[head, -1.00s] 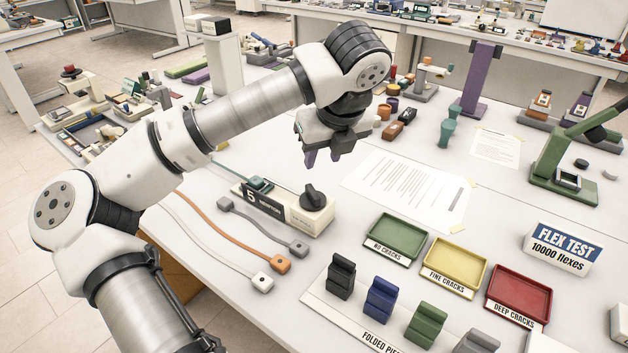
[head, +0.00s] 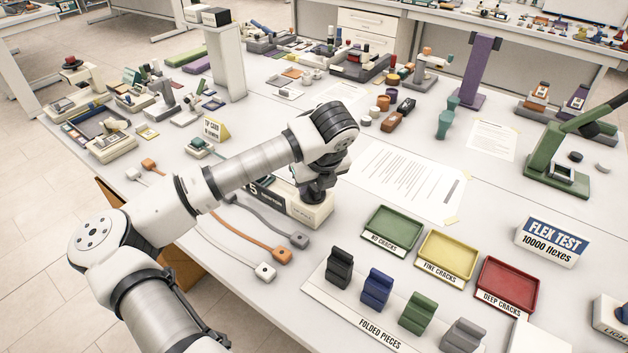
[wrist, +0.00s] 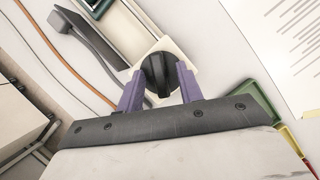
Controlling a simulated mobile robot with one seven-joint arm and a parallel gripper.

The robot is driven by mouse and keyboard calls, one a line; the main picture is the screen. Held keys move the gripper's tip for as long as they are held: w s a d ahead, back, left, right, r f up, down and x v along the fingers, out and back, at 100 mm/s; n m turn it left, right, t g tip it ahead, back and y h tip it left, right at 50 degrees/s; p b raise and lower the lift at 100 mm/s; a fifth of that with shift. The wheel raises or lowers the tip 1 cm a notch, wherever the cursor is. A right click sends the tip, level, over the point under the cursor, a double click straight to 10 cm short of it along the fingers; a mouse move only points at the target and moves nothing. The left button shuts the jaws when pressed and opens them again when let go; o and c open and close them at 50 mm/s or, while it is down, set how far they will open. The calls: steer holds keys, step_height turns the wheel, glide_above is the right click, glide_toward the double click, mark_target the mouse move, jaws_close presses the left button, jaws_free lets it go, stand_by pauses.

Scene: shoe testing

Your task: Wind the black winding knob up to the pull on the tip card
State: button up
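The black winding knob (wrist: 158,72) sits on the cream end of the machine in the wrist view. My gripper (wrist: 160,85) is open, with one purple finger on each side of the knob's near part. I cannot tell whether either finger touches it. In the head view my gripper (head: 315,195) is over the cream machine (head: 308,212) marked 5, and the arm hides the knob. The yellow-edged tip card (head: 216,130) stands behind my arm, beside a small teal-topped piece (head: 200,146). Its lettering is too small to read surely.
Grey and orange straps (head: 240,238) lie left of the machine. Green, yellow and red trays (head: 390,248) and the folded pieces stand at the front right. A printed sheet (head: 405,182) lies flat to the right of the machine.

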steer(key=shift+c, duration=0.2)
jaws_close()
steer(key=m+b, duration=0.1)
steer(key=b, duration=0.2)
steer(key=shift+a+f, duration=0.1)
steer(key=shift+f, duration=0.25)
steer(key=shift+m+h+b, duration=0.4)
steer(key=shift+m+b, duration=0.2)
steer(key=shift+b, duration=0.6)
steer(key=shift+r+m+b, duration=0.3)
steer(key=shift+m+b, duration=0.2)
steer(key=shift+o, duration=0.2)
jaws_free()
steer(key=shift+r, duration=0.1)
